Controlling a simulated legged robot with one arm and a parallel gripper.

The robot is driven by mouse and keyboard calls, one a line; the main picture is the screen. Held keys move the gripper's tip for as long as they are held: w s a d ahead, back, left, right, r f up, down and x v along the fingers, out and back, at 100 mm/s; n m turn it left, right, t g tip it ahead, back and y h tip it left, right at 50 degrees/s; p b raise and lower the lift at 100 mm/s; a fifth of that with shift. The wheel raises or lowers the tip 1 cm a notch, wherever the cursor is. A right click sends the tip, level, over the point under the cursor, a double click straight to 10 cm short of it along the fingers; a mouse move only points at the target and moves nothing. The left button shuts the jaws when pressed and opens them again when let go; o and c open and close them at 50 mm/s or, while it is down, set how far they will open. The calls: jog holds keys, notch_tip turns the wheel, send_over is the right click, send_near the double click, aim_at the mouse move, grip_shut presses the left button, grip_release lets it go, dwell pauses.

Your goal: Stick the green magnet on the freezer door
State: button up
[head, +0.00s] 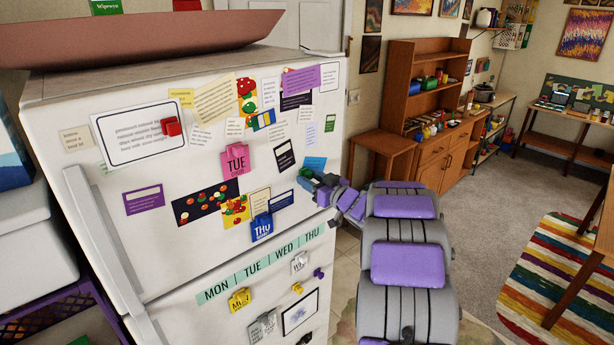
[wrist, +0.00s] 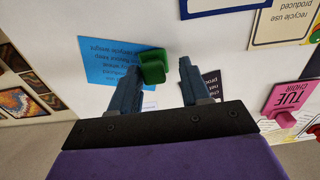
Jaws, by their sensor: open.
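The green magnet (wrist: 153,66) shows in the wrist view against the white freezer door (wrist: 110,22), overlapping the right edge of a blue note (wrist: 103,60). My gripper (wrist: 160,68) is open, its two blue-grey fingers pointing at the door. The magnet lies between the fingertips, close to the left one; I cannot tell whether they touch. In the head view the green magnet (head: 306,173) is a small patch at my gripper (head: 318,188), at the right edge of the upper door (head: 75,110), just below the blue note (head: 315,163).
Papers and other magnets crowd the door, including a pink TUE magnet (head: 236,161), a blue THU magnet (head: 262,227) and a red magnet (head: 172,127). A long reddish tray (head: 150,37) lies on top. A wooden cabinet (head: 428,95) stands behind right, with open carpet (head: 490,160) before it.

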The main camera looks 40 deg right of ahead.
jog(key=shift+d+f, duration=0.15)
jog(key=shift+d, duration=0.55)
jog(key=shift+c, duration=0.6)
jog(key=shift+a, duration=0.5)
jog(key=c, duration=0.3)
jog(key=shift+d, duration=0.3)
jog(key=c, duration=0.3)
jog(key=shift+s+d+p, duration=0.1)
jog(key=shift+s+p, duration=0.35)
jog(key=shift+s, duration=2.05)
